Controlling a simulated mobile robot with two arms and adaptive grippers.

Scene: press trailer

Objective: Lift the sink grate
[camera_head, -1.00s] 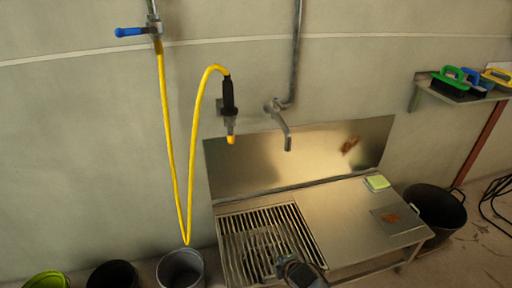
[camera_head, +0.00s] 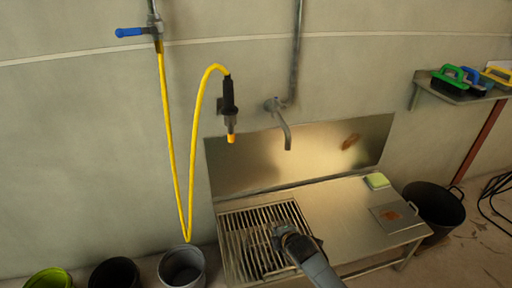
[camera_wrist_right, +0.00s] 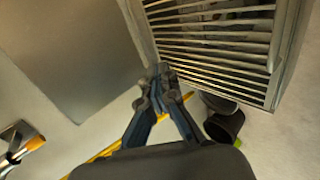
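The sink grate (camera_head: 240,232) is a frame of parallel metal bars. It lies over the left part of the steel sink table (camera_head: 335,212) and looks flat. My right gripper (camera_head: 276,230) is over the grate's right half, hiding some bars. In the right wrist view the fingertips (camera_wrist_right: 159,72) are drawn together, beside the grate's frame and bars (camera_wrist_right: 215,35). I see nothing between them, and cannot tell whether they touch the grate. My left gripper is not in view.
A steel backsplash (camera_head: 235,165) and a faucet (camera_head: 284,130) are behind the table. A yellow hose (camera_head: 166,130) hangs at left above several buckets, including a grey one (camera_head: 182,268). A sponge (camera_head: 377,181) lies on the table; a black tub (camera_head: 440,215) stands right.

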